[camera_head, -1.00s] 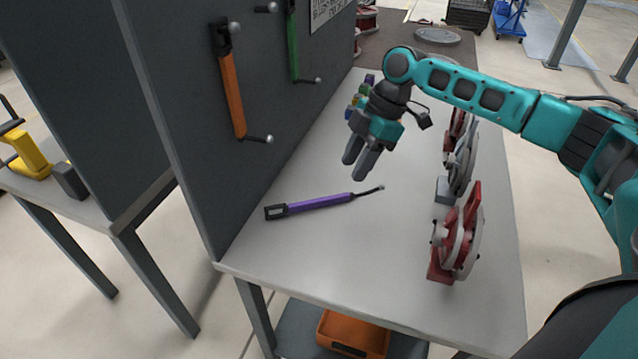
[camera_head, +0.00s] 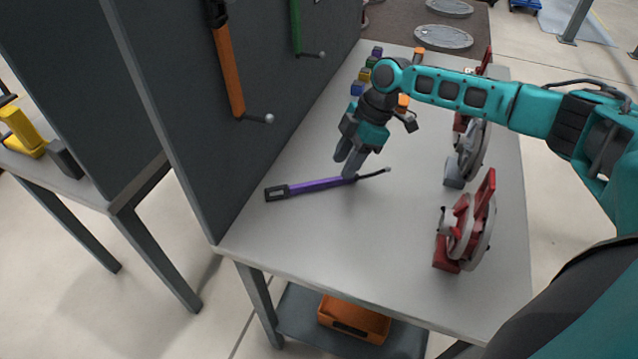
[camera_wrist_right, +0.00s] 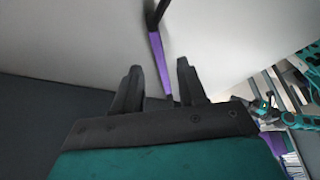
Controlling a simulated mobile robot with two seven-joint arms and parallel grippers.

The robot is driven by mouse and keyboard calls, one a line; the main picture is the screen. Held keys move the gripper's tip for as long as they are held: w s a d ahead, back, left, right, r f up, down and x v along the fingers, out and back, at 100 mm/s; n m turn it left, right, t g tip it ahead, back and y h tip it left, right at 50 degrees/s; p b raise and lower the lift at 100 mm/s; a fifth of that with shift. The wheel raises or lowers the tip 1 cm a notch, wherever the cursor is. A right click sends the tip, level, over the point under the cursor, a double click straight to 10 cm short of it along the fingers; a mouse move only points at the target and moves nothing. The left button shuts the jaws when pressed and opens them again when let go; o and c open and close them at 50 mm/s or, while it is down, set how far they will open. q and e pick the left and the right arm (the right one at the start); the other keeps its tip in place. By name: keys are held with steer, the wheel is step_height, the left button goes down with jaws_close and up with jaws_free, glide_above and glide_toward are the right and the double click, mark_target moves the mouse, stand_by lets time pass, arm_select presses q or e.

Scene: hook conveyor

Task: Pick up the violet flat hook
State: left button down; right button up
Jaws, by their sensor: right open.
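The violet flat hook (camera_head: 315,186) lies flat on the grey table, its black slotted end to the left and its thin dark hook end to the right. My right gripper (camera_head: 346,167) is open just above the hook, near the right end of its violet shaft. In the right wrist view the violet shaft (camera_wrist_right: 160,60) runs between the two open fingers (camera_wrist_right: 158,80). Whether the fingertips touch the table cannot be told. My left gripper is not in view.
A dark panel (camera_head: 235,150) stands along the table's left side, with an orange hook (camera_head: 228,72) and a green one (camera_head: 297,28) hanging on it. Red and grey reel-like devices (camera_head: 465,225) stand on the right. The front of the table (camera_head: 340,260) is clear.

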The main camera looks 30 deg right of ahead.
mark_target(337, 178)
steer(key=x, duration=0.4)
steer(key=shift+d+f, duration=0.1)
steer(key=shift+c, duration=0.3)
jaws_close()
